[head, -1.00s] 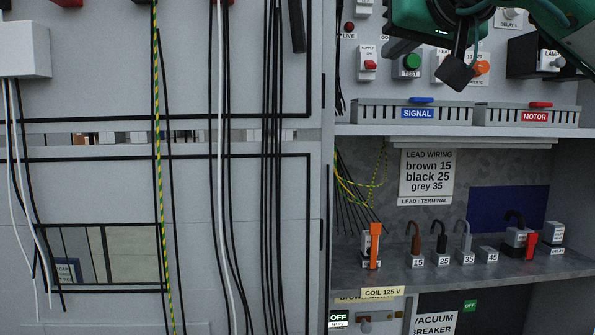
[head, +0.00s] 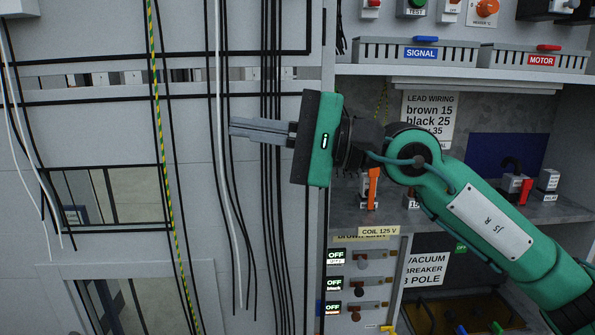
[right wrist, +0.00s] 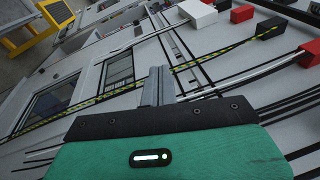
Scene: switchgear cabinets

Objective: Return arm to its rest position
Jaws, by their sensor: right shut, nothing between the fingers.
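My right arm (head: 480,215) is green and comes in from the lower right of the head view, crossing in front of the open cabinet. Its gripper (head: 236,127) points left, in front of the grey cabinet doors with black cables. The grey fingers are together and hold nothing. In the right wrist view the shut fingers (right wrist: 158,78) stand out past the green housing, with the cabinet front behind them. Whether the fingertips touch any cable cannot be told. My left gripper is not in view. The arm hides part of the shelf and its terminals.
The lead wiring sign (head: 428,112) hangs in the open cabinet, partly covered by my arm. An orange-handled switch (head: 373,186) stands on the shelf below my wrist. Signal (head: 420,54) and motor (head: 541,61) ducts run above. A yellow-green cable (head: 160,130) hangs at left.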

